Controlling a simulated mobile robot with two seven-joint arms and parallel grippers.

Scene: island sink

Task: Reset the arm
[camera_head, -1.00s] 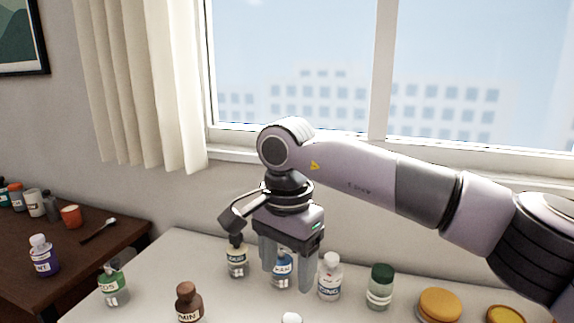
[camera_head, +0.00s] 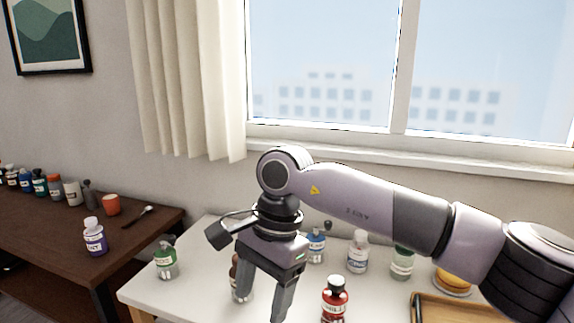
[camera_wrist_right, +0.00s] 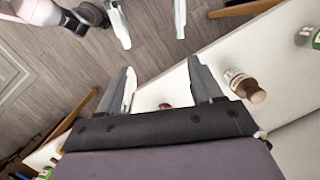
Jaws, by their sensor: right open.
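My right arm comes in from the right in the head view and bends down at the wrist. My right gripper (camera_head: 262,290) points down over the front part of the white table (camera_head: 205,262). Its two fingers are apart and nothing is between them. In the right wrist view the open fingers (camera_wrist_right: 165,92) show over the table edge and the floor. My left gripper is not seen in the head view.
A green-labelled bottle (camera_head: 166,260), a blue-labelled bottle (camera_head: 316,246), a white bottle (camera_head: 358,252) and a red bottle (camera_head: 335,300) stand around the gripper. A wooden tray (camera_head: 430,306) is at the right. A dark table (camera_head: 60,235) holds a purple bottle (camera_head: 94,237).

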